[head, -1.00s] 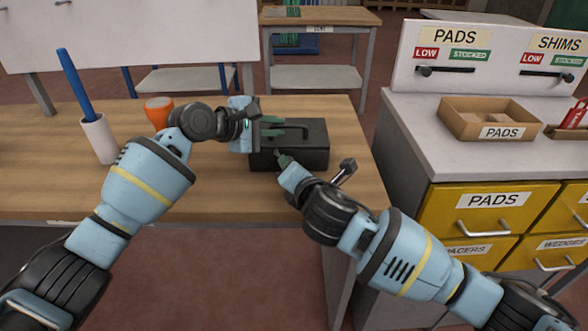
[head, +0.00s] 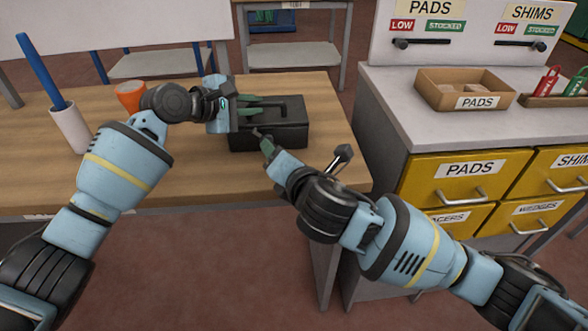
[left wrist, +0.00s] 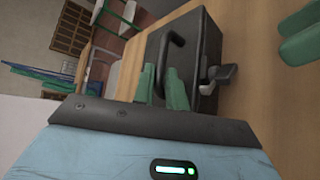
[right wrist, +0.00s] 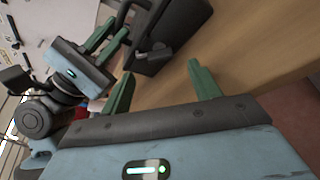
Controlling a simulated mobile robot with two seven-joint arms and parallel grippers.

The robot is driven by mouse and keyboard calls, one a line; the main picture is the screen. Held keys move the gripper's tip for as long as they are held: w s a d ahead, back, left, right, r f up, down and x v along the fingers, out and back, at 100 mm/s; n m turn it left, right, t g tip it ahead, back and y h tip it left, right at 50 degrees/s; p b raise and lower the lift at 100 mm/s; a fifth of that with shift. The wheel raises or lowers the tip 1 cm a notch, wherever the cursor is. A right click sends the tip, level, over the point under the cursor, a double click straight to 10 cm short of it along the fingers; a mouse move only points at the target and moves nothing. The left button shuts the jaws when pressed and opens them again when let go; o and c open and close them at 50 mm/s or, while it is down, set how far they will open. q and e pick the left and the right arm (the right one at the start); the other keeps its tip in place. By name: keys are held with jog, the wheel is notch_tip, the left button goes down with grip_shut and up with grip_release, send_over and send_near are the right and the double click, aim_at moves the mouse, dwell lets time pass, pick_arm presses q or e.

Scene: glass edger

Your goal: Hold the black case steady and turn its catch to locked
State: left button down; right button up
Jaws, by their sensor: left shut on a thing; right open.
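The black case (head: 285,137) stands on the wooden table, its carry handle (left wrist: 172,45) on top. My left gripper (head: 272,104) is shut on the handle, its green fingers on either side of it in the left wrist view. The catch, a small grey lever (left wrist: 218,76), sits on the case's front face and also shows in the right wrist view (right wrist: 152,56). My right gripper (right wrist: 163,84) is open and empty in front of the case, with the catch ahead of its fingers and apart from them. In the head view the right hand hides the catch.
An orange cup (head: 130,96) and a white holder with a blue rod (head: 70,128) stand left of the case. Right of the table is a cabinet with yellow drawers (head: 465,178) and a PADS box (head: 463,102) on top. The table in front of the case is clear.

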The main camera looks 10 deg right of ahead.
jog(key=v, duration=0.6)
jog(key=shift+s, duration=0.25)
jog(key=shift+d, duration=0.1)
jog(key=shift+w+a+f, duration=0.1)
jog(key=shift+a, duration=0.15)
jog(key=c, duration=0.5)
jog(key=a+n, duration=0.1)
jog(key=a+f+n+h, duration=0.1)
jog(key=w+a+n, duration=0.1)
jog(key=a+n, duration=0.1)
jog(key=shift+f+g+h, duration=0.4)
jog(key=shift+c, duration=0.7)
jog(key=shift+a+r+n+t+h, duration=0.2)
jog(key=shift+a+n+h, duration=0.45)
jog(key=shift+n+h, duration=0.6)
jog(key=shift+a+r+n+t+h, duration=0.1)
jog(key=shift+a+r+n+h, duration=0.1)
jog(key=shift+a+n+h, duration=1)
jog(key=shift+a+r+n+t+h, duration=0.15)
jog(key=shift+n+h, duration=0.7)
jog(key=shift+n, duration=0.9)
jog(key=shift+w+d, duration=0.1)
jog(key=shift+w, duration=0.05)
jog(key=x, duration=1.2)
